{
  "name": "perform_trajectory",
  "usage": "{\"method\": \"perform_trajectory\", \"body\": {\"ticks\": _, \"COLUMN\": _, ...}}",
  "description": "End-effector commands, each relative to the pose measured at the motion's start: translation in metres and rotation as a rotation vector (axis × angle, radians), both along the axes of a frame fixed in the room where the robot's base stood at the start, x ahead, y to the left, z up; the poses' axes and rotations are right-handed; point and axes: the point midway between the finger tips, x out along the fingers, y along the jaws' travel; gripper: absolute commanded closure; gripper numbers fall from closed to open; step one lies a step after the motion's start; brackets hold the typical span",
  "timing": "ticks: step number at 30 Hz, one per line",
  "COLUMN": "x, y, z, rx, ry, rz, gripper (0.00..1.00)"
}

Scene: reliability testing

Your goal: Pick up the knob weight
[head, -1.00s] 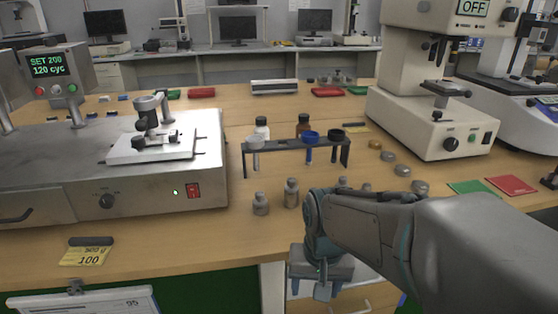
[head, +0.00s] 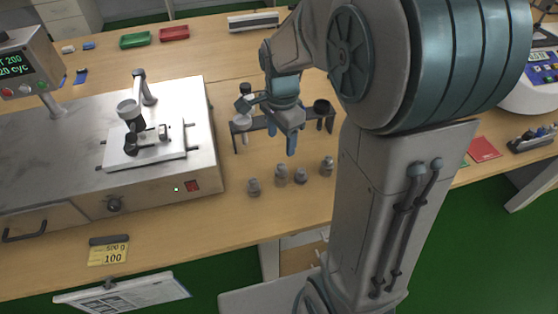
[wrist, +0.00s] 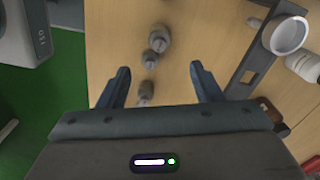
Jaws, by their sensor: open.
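I cannot tell which one the task means. My gripper (head: 282,138) is open and empty above the bench, pointing down, between the weights and the dark rack. In the wrist view my gripper (wrist: 160,70) has its fingers spread, with one weight (wrist: 146,90) showing between them and others (wrist: 158,37) beyond the tips.
The dark rack (head: 239,127) with cups stands just behind the weights, partly hidden by my gripper. A metal test machine (head: 60,190) fills the bench's left side. A yellow card (head: 108,254) lies near the front edge. Bare wood lies in front of the weights.

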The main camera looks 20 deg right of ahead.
Motion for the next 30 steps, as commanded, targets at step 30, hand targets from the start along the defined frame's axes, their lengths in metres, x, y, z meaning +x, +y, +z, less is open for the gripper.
{"method": "perform_trajectory", "body": {"ticks": 30, "x": 0.0, "y": 0.0, "z": -0.135, "rx": 0.0, "ry": 0.003, "rz": -0.008, "gripper": 0.41}}
